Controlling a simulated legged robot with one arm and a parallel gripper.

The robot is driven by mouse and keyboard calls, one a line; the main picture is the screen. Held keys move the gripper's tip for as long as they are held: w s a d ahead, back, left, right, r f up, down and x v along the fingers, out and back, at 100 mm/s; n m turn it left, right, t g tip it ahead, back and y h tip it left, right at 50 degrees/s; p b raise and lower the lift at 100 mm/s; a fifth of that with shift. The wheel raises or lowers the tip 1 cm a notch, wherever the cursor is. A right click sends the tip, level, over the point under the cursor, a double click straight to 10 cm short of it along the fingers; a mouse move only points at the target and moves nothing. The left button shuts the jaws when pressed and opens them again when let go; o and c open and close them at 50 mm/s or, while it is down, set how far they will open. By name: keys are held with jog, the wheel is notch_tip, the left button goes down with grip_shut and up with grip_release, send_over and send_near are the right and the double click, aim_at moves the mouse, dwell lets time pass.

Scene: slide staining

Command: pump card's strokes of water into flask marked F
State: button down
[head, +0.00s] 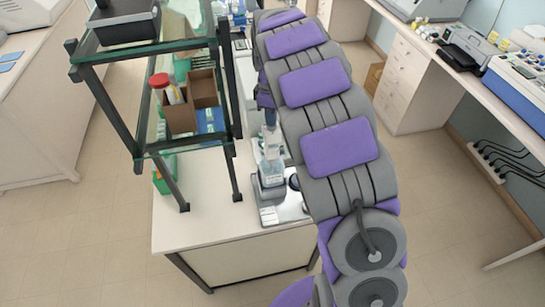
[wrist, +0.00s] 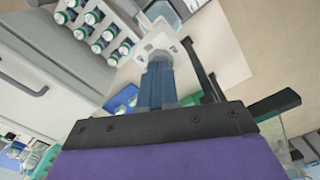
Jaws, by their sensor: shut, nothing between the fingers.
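My gripper (wrist: 157,70) shows in the wrist view as two blue-grey fingers side by side, shut with no gap between them. A white piece (wrist: 160,38) shows right at the fingertips; I cannot tell what it is or whether they touch it. The card, the pump and the letter F cannot be made out.
A glass-shelved rack (head: 183,147) with dark posts stands on the bench (head: 190,240) left of my arm. It holds a red-capped bottle (head: 168,90) and a cardboard box (head: 203,88). Several green-capped vials (wrist: 102,30) show in the wrist view. The floor left is clear.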

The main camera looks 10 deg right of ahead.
jog(key=shift+r+p, duration=0.5)
jog(key=shift+r, duration=1.55)
jog(key=shift+f, duration=0.25)
jog(key=shift+f+b, duration=0.8)
jog(key=shift+f, duration=1.1)
jog(key=shift+r+p, duration=0.5)
jog(key=shift+r, duration=1.55)
jog(key=shift+r, duration=0.15)
